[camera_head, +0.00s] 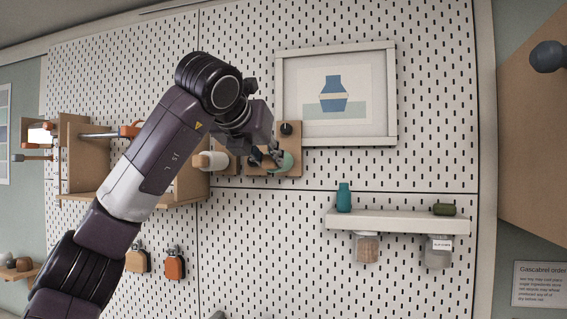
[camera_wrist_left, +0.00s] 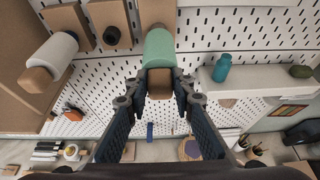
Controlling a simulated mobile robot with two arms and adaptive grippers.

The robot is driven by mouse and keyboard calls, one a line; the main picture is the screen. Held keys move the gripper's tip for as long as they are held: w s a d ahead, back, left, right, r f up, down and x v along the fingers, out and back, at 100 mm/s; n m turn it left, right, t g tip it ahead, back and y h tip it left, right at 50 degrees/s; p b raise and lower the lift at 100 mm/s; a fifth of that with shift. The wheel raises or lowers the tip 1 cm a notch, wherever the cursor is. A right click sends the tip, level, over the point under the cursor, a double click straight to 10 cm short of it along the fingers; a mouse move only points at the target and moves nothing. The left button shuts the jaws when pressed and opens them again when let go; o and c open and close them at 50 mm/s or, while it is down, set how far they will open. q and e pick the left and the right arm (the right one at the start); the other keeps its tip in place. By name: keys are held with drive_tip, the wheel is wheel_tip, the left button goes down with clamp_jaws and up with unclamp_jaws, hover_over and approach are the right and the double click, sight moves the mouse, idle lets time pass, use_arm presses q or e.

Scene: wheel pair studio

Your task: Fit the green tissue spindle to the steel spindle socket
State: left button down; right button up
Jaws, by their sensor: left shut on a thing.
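The green tissue spindle (camera_wrist_left: 160,48) is a green roll with a wooden end. My left gripper (camera_wrist_left: 159,82) is shut around its near wooden end in the wrist view. In the head view the left gripper (camera_head: 268,157) is in front of the wooden plates, with the green spindle (camera_head: 287,162) partly showing beside it. The spindle's far end points at a wooden plate (camera_wrist_left: 154,10); whether it touches is hidden. A dark round fitting (camera_head: 286,128) shows on the plate above the spindle. I cannot tell which fitting is the steel socket. My right gripper is not in view.
A white roll (camera_wrist_left: 52,55) with a wooden end and a dark knob (camera_wrist_left: 112,36) sit on plates to the left. A framed picture (camera_head: 336,95) hangs close above right. A white shelf (camera_head: 400,221) with a teal bottle (camera_head: 344,197) is at lower right.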

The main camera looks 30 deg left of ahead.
use_arm(q)
drive_tip(key=shift+w, duration=0.1)
idle(0.3)
drive_tip(key=shift+w+a+p, duration=0.3)
drive_tip(key=shift+w+p, duration=0.3)
drive_tip(key=shift+w, duration=0.25)
drive_tip(key=c, duration=1.6)
unclamp_jaws()
drive_tip(key=shift+s, duration=0.1)
drive_tip(key=v, duration=1.2)
